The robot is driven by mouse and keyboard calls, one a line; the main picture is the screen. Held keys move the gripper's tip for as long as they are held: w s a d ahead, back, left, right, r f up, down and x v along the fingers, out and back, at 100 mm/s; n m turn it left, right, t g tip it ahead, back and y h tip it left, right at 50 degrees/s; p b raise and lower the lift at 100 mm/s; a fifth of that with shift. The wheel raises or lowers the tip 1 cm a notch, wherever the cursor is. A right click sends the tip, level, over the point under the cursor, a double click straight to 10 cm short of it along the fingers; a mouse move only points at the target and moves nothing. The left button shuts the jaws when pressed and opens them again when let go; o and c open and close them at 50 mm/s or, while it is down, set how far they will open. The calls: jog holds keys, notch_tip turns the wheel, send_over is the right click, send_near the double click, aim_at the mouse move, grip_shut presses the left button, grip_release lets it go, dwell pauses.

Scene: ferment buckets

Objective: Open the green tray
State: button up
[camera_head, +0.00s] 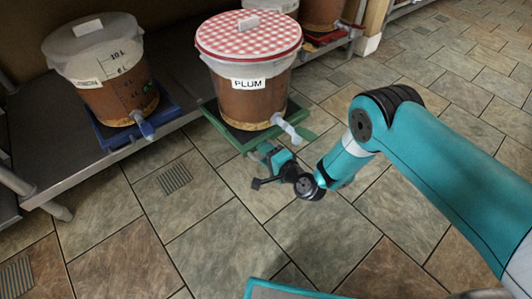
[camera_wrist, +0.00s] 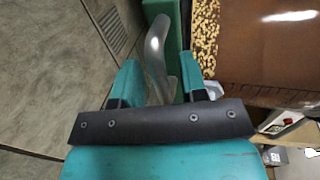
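The green tray (camera_head: 248,145) lies at the shelf edge in the head view, under a brown-filled bucket (camera_head: 250,100) labelled PLUM with a red-checked lid (camera_head: 250,42). A pale translucent tap (camera_head: 287,128) sticks out from the bucket's base over the tray's front edge. My gripper (camera_head: 262,168) is low in front of the tray, below the tap. Part of the green tray (camera_wrist: 166,10) shows beyond.
More buckets stand behind along the metal shelf (camera_head: 75,180). The tiled floor (camera_head: 210,250) in front is mostly clear, with a small drain grate (camera_head: 174,178).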

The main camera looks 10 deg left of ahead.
jog(key=shift+d+r, duration=0.1)
jog(key=shift+d, duration=0.15)
jog(key=p+v, duration=1.7)
jog(key=p, duration=0.4)
jog(key=shift+s, duration=0.2)
jog(key=shift+a, duration=0.1)
